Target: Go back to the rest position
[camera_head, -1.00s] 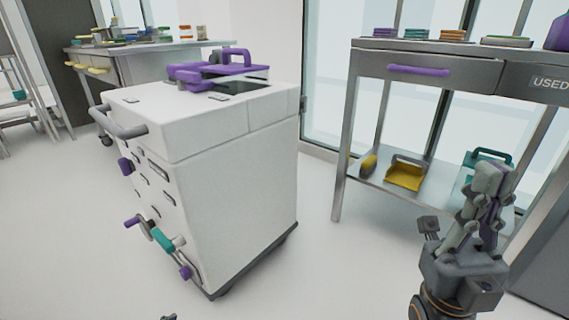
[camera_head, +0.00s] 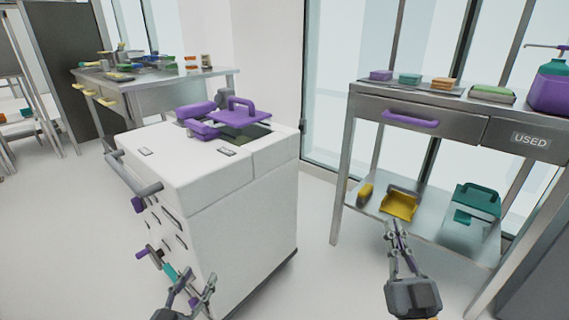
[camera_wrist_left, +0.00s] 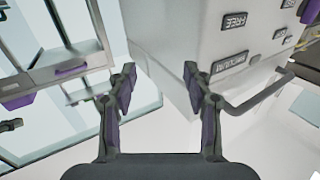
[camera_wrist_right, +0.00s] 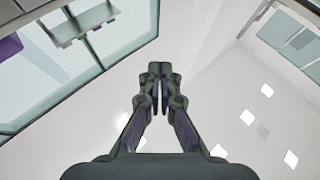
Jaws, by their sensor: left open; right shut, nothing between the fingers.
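My left gripper (camera_head: 193,291) is at the bottom of the head view, in front of the white cart's (camera_head: 262,215) near side. It is open and empty; the left wrist view shows its two fingers (camera_wrist_left: 158,82) apart, with the cart's labelled face behind them. My right gripper (camera_head: 393,228) is in front of the steel table's lower shelf. It is shut with nothing between the fingers; the right wrist view shows its fingertips (camera_wrist_right: 158,70) together over bare floor.
A purple-handled lid (camera_head: 238,112) is on the cart top. The steel table (camera_head: 455,105) holds sponges and a purple bottle (camera_head: 550,88); its lower shelf bears a yellow dustpan (camera_head: 399,204) and a teal one (camera_head: 477,205). Floor between cart and table is clear.

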